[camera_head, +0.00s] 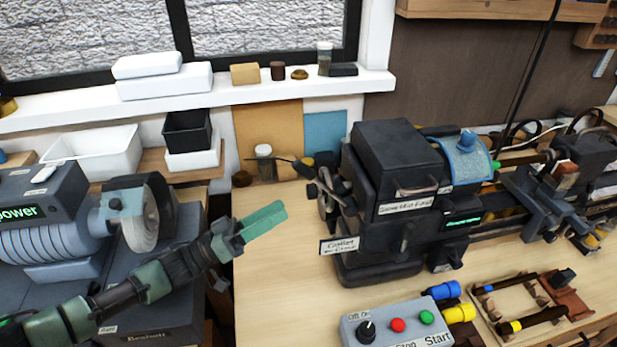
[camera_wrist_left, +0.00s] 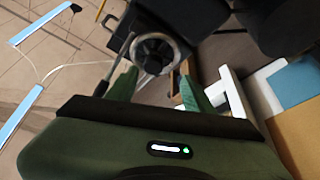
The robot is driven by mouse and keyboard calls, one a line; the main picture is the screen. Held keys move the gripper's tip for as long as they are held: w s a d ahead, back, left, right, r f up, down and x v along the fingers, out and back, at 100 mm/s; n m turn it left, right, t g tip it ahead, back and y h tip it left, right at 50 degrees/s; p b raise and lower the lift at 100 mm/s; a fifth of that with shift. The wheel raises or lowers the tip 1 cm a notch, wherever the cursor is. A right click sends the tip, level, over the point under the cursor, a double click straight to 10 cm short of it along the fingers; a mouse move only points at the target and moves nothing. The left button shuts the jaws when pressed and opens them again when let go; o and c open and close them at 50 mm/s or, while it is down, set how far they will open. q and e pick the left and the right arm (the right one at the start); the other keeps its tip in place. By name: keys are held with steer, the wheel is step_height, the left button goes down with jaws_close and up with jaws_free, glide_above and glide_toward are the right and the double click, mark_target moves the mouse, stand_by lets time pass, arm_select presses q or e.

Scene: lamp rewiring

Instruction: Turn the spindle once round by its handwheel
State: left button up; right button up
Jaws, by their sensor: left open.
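The handwheel (camera_head: 327,192) is a dark spoked wheel on the left end of the lathe's dark headstock (camera_head: 392,170). In the left wrist view, a round dark wheel (camera_wrist_left: 155,52) with a pale metal rim lies ahead, between and beyond the green fingers. A thin rod stands beside it. My left gripper (camera_head: 277,214) reaches in from the left, its fingers pointing at the handwheel with a gap between. In the left wrist view the fingers of my left gripper (camera_wrist_left: 160,88) are apart with nothing held. The spindle itself is hidden inside the headstock. My right gripper is not in view.
A bench grinder (camera_head: 140,220) stands left, close to my left arm. A control box (camera_head: 395,325) with knob and buttons sits in front of the lathe. A wooden rack (camera_head: 520,305) is at right. A jar (camera_head: 264,163) stands behind. The bench left of the lathe is mostly clear.

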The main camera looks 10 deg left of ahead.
mark_target(308, 193)
arm_select(q)
steer(key=d+r, duration=0.1)
steer(key=d+p, duration=0.1)
steer(key=d+r+p, duration=0.1)
steer(key=shift+w+d+r, duration=0.15)
steer(key=shift+w+r, duration=0.15)
steer(key=shift+r, duration=0.05)
steer(key=x, duration=0.1)
steer(key=p+x, duration=0.1)
steer(key=x, duration=0.1)
steer(key=shift+w+d+f, duration=0.25)
steer(key=shift+w+d, duration=0.05)
steer(key=shift+w, duration=0.05)
jaws_close()
